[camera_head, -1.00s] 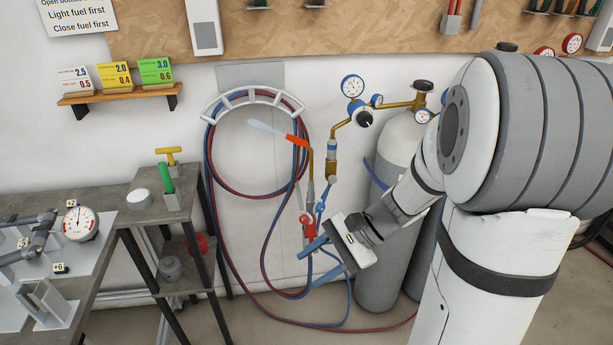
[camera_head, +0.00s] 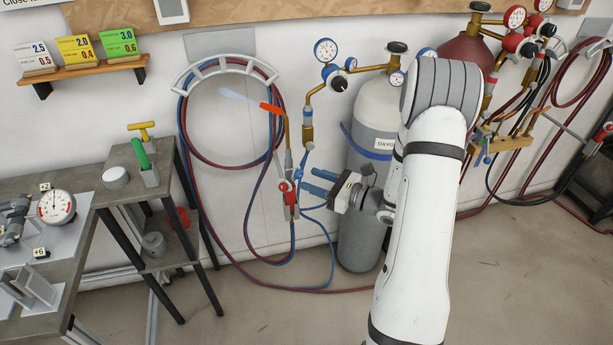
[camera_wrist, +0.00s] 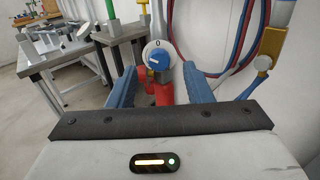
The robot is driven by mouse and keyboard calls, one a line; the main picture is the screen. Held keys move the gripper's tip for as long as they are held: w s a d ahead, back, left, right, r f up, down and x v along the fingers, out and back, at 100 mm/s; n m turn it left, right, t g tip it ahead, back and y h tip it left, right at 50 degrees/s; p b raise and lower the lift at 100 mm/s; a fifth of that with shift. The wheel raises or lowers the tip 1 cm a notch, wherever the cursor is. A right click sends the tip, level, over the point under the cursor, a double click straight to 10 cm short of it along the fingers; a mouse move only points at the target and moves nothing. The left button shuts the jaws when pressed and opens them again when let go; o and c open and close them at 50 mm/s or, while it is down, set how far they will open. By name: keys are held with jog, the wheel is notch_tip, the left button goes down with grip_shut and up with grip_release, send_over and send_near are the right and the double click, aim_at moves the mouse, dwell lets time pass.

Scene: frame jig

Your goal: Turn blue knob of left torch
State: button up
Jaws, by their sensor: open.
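The left torch (camera_head: 288,155) stands upright in front of the white wall, with an orange tip (camera_head: 270,108) and a pale bluish flame at its upper left. In the wrist view its blue knob (camera_wrist: 159,59) sits on a white dial marked 0, roughly centred between my fingers. A red part (camera_wrist: 158,93) shows below the knob. My gripper (camera_head: 306,181) is open, with blue fingers pointing left at the torch's lower valves. In the wrist view the gripper (camera_wrist: 159,72) has its fingers on either side of the knob, with gaps visible. I cannot tell their exact depth relative to it.
Red and blue hoses hang from a white rack (camera_head: 226,66) behind the torch. A grey gas cylinder (camera_head: 365,225) stands close behind my gripper. A small side table (camera_head: 125,190) is to the left. A second torch set (camera_head: 505,142) is at the right.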

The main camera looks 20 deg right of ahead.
aim_at(298, 174)
jog(key=shift+x, duration=1.35)
jog(key=c, duration=1)
